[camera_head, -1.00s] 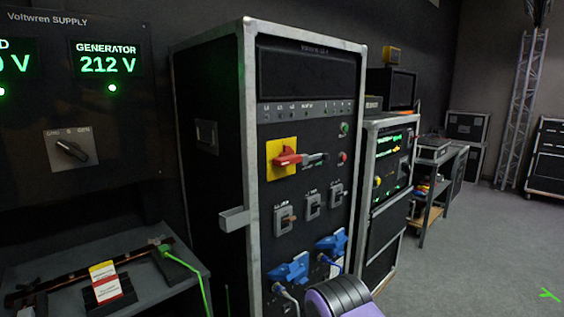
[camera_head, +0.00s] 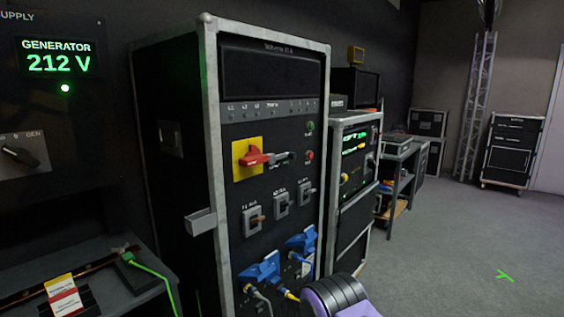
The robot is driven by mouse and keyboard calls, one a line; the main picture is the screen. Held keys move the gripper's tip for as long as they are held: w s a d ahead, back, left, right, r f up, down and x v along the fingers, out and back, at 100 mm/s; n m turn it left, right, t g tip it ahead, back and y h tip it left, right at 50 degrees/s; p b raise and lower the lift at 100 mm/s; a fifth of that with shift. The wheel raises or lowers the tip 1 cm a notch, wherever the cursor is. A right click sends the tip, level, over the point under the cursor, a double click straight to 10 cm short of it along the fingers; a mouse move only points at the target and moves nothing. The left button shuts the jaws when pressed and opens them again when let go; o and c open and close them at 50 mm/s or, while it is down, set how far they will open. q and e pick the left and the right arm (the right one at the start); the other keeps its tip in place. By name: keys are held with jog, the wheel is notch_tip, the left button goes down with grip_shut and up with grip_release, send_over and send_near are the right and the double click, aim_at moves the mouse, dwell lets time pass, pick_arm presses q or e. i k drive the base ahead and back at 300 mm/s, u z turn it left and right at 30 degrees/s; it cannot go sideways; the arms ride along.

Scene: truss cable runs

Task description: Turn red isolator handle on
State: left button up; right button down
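The red isolator handle (camera_head: 254,158) sits on a yellow square plate (camera_head: 241,174) on the front of a tall black rack cabinet with silver edges (camera_head: 212,120). The handle lies roughly horizontal, and a grey piece (camera_head: 281,157) sticks out to its right. Below it are several grey breaker switches (camera_head: 281,206) and two blue connectors (camera_head: 262,267) with cables. Neither of my grippers is in view. A purple and black rounded part, seemingly one of my arm links, shows at the bottom.
A supply panel (camera_head: 60,120) with a lit generator reading of 212 V is at left, above a bench (camera_head: 150,265) with a green cable. A smaller rack (camera_head: 352,200) and a table (camera_head: 402,152) stand right of the cabinet. The grey floor (camera_head: 450,240) at right is open.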

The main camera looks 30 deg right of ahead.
aim_at(254, 157)
jog(key=z, duration=2.2)
jog(key=i, duration=3.35)
jog(key=u, duration=3.1)
